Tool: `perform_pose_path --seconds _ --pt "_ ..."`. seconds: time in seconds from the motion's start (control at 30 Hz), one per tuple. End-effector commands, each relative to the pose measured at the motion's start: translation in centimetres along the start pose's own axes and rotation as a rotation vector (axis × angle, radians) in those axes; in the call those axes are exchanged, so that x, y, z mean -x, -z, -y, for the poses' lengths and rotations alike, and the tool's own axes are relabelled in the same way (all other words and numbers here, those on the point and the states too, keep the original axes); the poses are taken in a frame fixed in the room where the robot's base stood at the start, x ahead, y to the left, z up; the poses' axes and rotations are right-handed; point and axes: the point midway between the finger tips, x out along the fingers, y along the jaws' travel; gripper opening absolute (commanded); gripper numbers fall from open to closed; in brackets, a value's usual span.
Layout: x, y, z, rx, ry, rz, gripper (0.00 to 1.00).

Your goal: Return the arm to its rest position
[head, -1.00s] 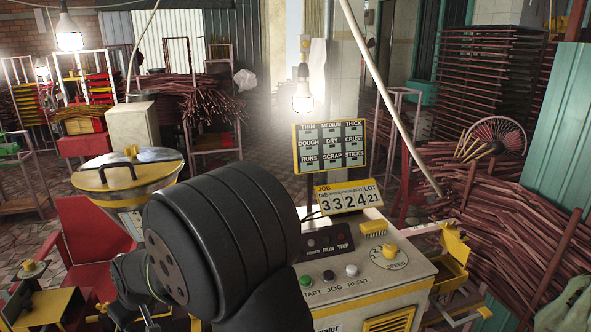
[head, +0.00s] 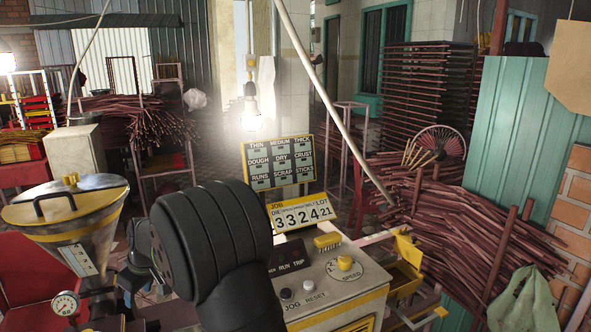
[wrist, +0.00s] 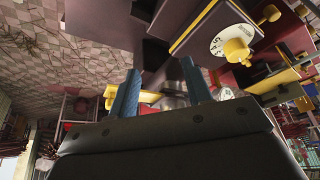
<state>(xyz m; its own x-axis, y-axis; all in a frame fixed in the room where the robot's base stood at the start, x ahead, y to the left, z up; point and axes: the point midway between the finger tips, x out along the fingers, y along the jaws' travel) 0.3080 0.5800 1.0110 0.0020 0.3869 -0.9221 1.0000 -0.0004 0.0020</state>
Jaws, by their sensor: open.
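My gripper (wrist: 160,90) shows in the wrist view with its two blue fingers apart and nothing held between them. Behind the fingers are a yellow part and a grey round part, both partly hidden. In the head view my black arm (head: 213,245) rises in the lower middle, in front of the control box (head: 345,292). The gripper's fingers cannot be made out clearly there.
A hopper with a yellow-rimmed lid (head: 75,205) stands close left of my arm, with a pressure gauge (head: 65,303) below. The job counter (head: 300,214) and label board (head: 278,162) stand behind the control box. Incense bundles (head: 460,235) fill the right.

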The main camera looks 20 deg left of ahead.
Motion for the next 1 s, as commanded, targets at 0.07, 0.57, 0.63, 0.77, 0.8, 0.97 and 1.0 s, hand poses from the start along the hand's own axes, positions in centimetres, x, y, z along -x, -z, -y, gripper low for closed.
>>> perform_pose_path --seconds 0.07,0.57,0.63,0.77,0.8,0.97,1.0 --pt "-2.0 -0.9 0.5 0.0 0.006 0.008 0.45" --pt "-6.7 -2.8 0.5 0.0 0.003 0.004 0.45" --pt "-6.7 -2.8 0.5 0.0 0.003 0.004 0.45" --pt "-6.7 -2.8 0.5 0.0 0.003 0.004 0.45" --pt "-6.7 -2.8 0.5 0.0 0.003 0.004 0.47" --pt "-6.7 -2.8 0.5 0.0 0.002 0.004 0.79" --pt "-6.7 -2.8 0.5 0.0 0.002 0.004 0.87"
